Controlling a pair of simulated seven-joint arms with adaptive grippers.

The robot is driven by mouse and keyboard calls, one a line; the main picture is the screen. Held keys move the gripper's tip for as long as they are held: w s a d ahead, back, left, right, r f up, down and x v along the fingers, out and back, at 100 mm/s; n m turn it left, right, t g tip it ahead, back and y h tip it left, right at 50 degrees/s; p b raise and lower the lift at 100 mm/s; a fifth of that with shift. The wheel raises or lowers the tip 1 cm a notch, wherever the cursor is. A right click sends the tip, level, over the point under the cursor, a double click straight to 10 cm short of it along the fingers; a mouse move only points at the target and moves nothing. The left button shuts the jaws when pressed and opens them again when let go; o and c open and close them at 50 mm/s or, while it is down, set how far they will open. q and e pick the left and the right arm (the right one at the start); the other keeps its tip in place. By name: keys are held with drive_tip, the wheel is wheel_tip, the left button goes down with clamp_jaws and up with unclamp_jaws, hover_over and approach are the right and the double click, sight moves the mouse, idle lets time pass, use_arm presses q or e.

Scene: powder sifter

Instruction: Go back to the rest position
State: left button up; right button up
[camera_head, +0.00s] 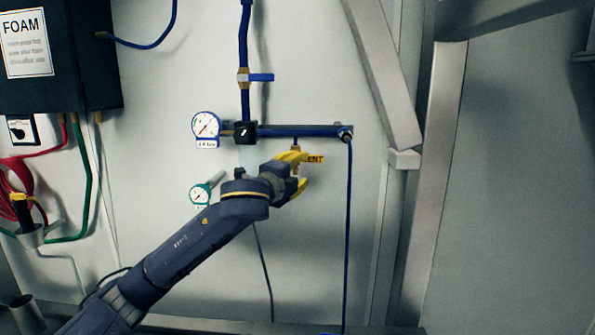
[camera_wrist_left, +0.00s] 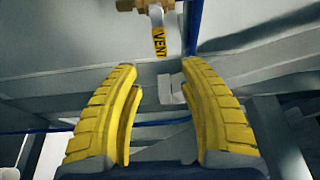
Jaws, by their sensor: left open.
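My left gripper (camera_head: 300,173) has yellow fingers and is in front of the wall, just below the blue horizontal pipe. In the left wrist view the two fingers (camera_wrist_left: 160,68) stand apart, with nothing between them. A yellow VENT tag (camera_head: 316,160) shows beside the fingers, partly hidden by them in the head view. I cannot tell whether a finger touches the tag. My right gripper is not in view.
A white gauge (camera_head: 206,125) and a green-rimmed gauge (camera_head: 200,195) are left of my gripper. A blue-handled valve (camera_head: 260,77) is above. A blue hose (camera_head: 347,230) hangs at right, near metal beams (camera_head: 440,150). A black FOAM box (camera_head: 85,75) is upper left.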

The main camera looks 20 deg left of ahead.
use_arm(q)
drive_tip(key=shift+s, duration=0.25)
